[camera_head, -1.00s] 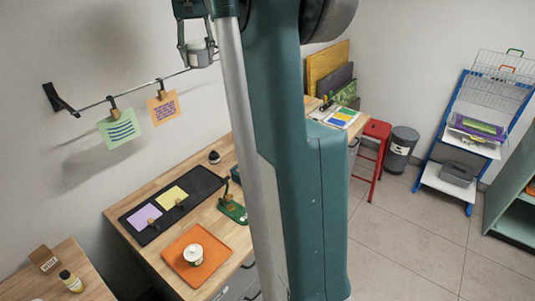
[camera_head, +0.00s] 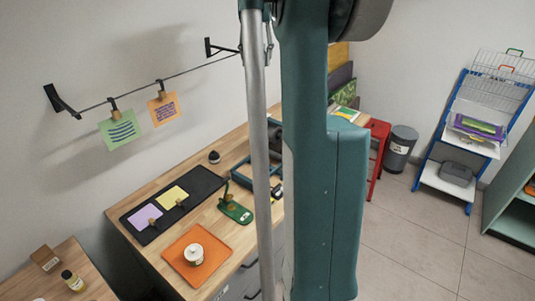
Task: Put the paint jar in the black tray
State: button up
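A flat black tray (camera_head: 148,232) lies on the wooden bench, with a purple card and a yellow card on it. A white lidded jar (camera_head: 194,255) stands upright on an orange tray (camera_head: 215,257) in front of the black tray. I cannot tell whether this is the paint jar. My gripper (camera_head: 269,42) is at the top centre, almost wholly hidden behind my own arm. Only a thin part of it shows, so its fingers and anything between them cannot be made out.
A green tool (camera_head: 236,210) and a blue frame (camera_head: 242,175) are right of the black tray. A small dark round object (camera_head: 214,157) sits behind it. A yellow-labelled bottle (camera_head: 72,281) stands on the left table. My arm hides the bench's right part.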

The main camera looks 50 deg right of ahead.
send_over(260, 176)
notch_tip(260, 176, down, 46)
jog(key=shift+r, duration=0.25)
jog(key=shift+a+f, duration=0.1)
jog(key=shift+f, duration=3)
jog(key=shift+f, duration=1.9)
jog(key=shift+f, duration=0.1)
